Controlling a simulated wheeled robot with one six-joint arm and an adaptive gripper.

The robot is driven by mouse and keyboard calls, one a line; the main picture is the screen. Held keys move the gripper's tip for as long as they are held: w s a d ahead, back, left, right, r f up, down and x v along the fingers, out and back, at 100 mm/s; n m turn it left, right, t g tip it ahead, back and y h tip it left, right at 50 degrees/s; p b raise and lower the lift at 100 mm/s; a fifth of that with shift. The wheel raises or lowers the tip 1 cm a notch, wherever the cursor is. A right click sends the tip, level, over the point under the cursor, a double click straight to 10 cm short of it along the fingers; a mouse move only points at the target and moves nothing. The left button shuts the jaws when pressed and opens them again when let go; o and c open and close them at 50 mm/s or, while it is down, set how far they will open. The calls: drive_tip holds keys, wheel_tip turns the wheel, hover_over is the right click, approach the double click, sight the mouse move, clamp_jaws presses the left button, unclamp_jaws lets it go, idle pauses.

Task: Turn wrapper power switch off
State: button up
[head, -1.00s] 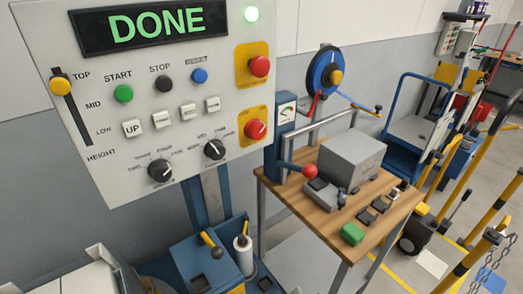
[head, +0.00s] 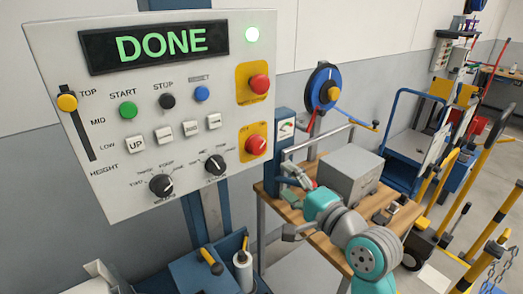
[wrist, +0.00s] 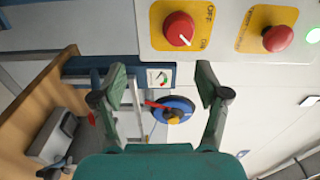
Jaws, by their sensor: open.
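The wrapper control panel (head: 115,190) stands at the left in the head view, its display reading DONE. Its power switch is a red rotary knob (head: 256,145) on a yellow plate at the panel's lower right. In the wrist view the knob (wrist: 179,28) is above and beyond my fingertips, its white mark pointing down and right, toward what looks like the ON label. My gripper (wrist: 160,78) is open and empty, apart from the knob. In the head view my gripper (head: 296,184) is below and right of the switch, in front of the workbench.
A second red button (head: 259,84) on a yellow plate is above the switch. A wooden workbench (head: 272,191) carries a grey box (head: 350,170). A blue reel (head: 325,88) stands behind it. Yellow rails (head: 478,130) are at the right.

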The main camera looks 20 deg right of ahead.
sight(260, 148)
drive_tip(key=shift+y, duration=0.3)
drive_tip(key=w+a+r, duration=0.1)
drive_tip(key=w, duration=0.2)
drive_tip(key=w+a+r, duration=0.1)
drive_tip(key=w, duration=0.3)
drive_tip(key=w+a+r, duration=0.1)
drive_tip(key=w, duration=0.3)
drive_tip(key=shift+a, duration=0.15)
drive_tip(key=shift+s, duration=0.1)
drive_tip(key=c, duration=1.2)
